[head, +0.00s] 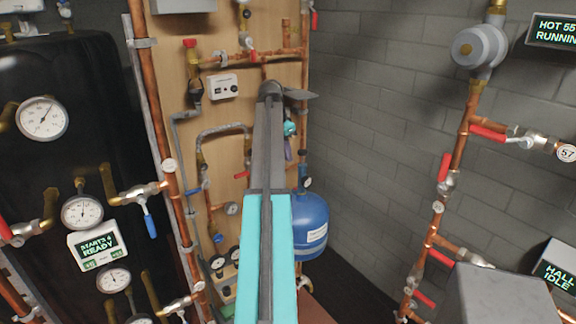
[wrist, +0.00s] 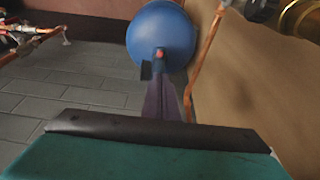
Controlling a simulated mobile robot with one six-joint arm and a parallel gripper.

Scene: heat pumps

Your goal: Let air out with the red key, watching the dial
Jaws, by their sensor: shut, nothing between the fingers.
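My gripper (head: 288,155) shows as a small teal and purple end beside my arm in the head view, in front of the wooden board. In the wrist view its purple fingers (wrist: 162,98) are together with nothing between them, pointing toward the blue tank (wrist: 163,25). The blue tank (head: 309,222) stands below my gripper, apart from it as far as I can tell. A red-topped fitting (head: 190,44) sits high on the board; I cannot tell whether it is the red key.
The wooden board (head: 170,30) carries copper pipes and a white control box (head: 222,86). Large gauges (head: 41,118) and a "STARTS 4 READY" display (head: 97,247) are on a black tank at left. Red-handled valves (head: 487,132) line the right pipe. The grey brick wall between is bare.

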